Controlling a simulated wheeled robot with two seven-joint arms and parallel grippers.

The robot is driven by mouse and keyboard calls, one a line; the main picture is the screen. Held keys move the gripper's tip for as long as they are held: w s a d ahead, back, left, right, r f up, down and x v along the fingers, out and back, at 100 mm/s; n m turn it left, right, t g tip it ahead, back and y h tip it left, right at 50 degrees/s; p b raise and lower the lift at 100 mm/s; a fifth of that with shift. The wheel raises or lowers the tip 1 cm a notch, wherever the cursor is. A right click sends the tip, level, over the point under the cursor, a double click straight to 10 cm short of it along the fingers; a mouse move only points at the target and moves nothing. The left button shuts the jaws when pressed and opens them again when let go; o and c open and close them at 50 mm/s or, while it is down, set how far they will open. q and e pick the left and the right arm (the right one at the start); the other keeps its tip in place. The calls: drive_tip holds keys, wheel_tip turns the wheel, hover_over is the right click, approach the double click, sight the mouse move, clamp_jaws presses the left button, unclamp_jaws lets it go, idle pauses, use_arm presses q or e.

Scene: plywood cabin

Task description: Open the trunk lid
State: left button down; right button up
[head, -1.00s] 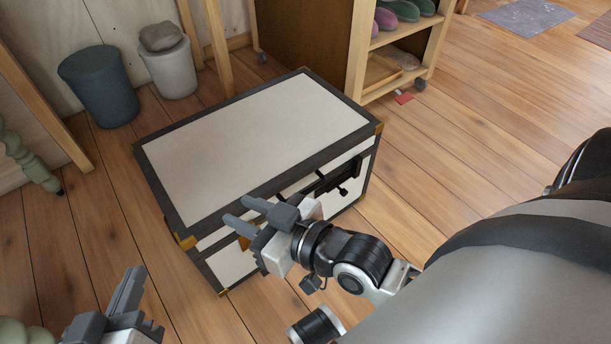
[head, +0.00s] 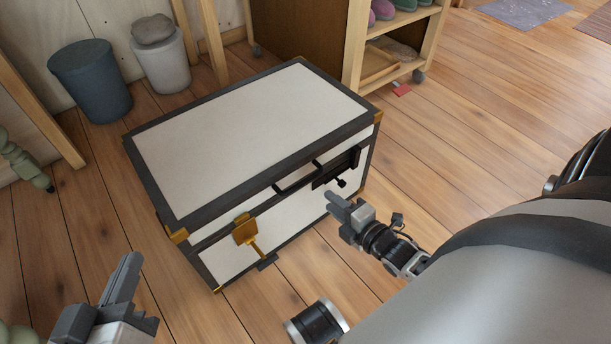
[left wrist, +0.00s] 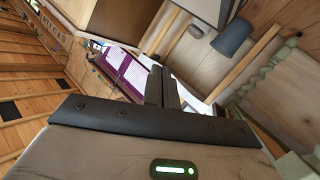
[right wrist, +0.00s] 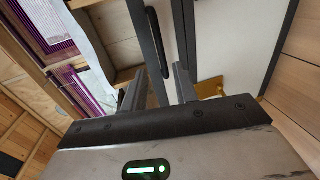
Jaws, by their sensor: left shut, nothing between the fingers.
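The trunk (head: 255,125) is a white chest with dark edging and brass corners, and its lid is down. On its front are a gold latch (head: 247,235) at the left, a dark handle (head: 298,178) in the middle and a dark latch with a knob (head: 341,183) at the right. My right gripper (head: 332,199) is open and empty, just in front of the trunk's right half, below the dark latch. The right wrist view shows its fingers apart (right wrist: 160,88) before the trunk front. My left gripper (head: 130,275) is shut and empty, left of the trunk.
A blue-grey bin (head: 92,82) and a pale bin (head: 160,62) stand behind the trunk at the left. A wooden shelf (head: 355,45) with shoes stands behind it at the right.

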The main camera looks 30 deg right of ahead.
sight(306, 182)
drive_tip(key=shift+b+x, duration=2.15)
drive_tip(key=shift+x, duration=3.7)
use_arm(q)
drive_tip(key=r+t+h, duration=0.1)
drive_tip(key=w+r+t, duration=0.1)
drive_tip(key=r, duration=0.1)
drive_tip(key=shift+w+d+r+h, duration=0.1)
drive_tip(key=shift+w+d+h, duration=0.1)
drive_tip(key=shift+h, duration=0.2)
use_arm(e)
drive_tip(key=shift+a, duration=0.1)
clamp_jaws()
